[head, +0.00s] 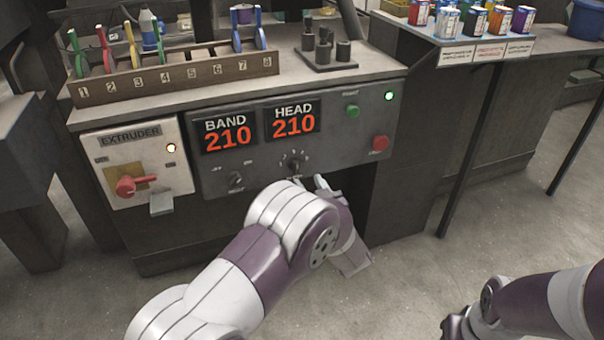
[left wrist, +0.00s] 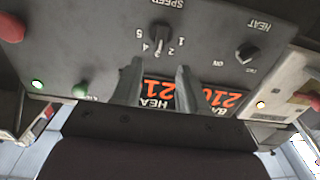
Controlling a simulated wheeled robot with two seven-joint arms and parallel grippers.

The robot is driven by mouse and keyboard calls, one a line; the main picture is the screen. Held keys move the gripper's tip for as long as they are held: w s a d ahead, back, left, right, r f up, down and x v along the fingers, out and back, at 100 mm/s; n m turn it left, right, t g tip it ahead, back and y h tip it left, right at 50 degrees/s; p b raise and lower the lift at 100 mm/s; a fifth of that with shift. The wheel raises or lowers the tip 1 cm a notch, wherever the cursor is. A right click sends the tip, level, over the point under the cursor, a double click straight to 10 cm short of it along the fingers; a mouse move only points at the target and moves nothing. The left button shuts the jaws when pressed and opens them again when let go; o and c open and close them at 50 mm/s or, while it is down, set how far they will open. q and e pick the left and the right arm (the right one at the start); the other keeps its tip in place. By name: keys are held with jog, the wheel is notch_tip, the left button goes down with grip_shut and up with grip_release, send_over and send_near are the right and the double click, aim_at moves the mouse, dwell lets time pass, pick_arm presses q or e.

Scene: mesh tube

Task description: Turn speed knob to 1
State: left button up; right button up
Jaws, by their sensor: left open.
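The speed knob (left wrist: 160,34) is a small dark knob on the grey panel, with a printed dial of 1 to 5, upside down in the left wrist view. Its exact pointer setting is hard to read. In the head view the knob (head: 293,160) shows just above my left gripper (head: 308,183). The left wrist view shows the two fingers of that gripper (left wrist: 158,75) apart, with nothing between them, pointing at the panel near the dial. My right gripper (head: 456,326) is at the bottom right, partly cut off; its jaws are unclear.
The heat knob (head: 236,180) is left of the speed knob. Above are the band display (head: 228,138) and head display (head: 294,122), both reading 210. A green button (head: 352,111) and red button (head: 380,143) are at right. The extruder box (head: 135,162) with a red switch (head: 128,186) is at left.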

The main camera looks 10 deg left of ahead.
aim_at(297, 165)
pick_arm(q)
jog(key=b+x, duration=0.1)
jog(key=x, duration=0.2)
jog(key=b+x, duration=0.1)
jog(key=x, duration=0.2)
jog(key=shift+w+a+f, duration=0.2)
jog(key=shift+w+a, duration=0.05)
jog(key=shift+w, duration=0.05)
jog(key=shift+w+a+r, duration=0.15)
jog(key=shift+w, duration=0.1)
grip_shut()
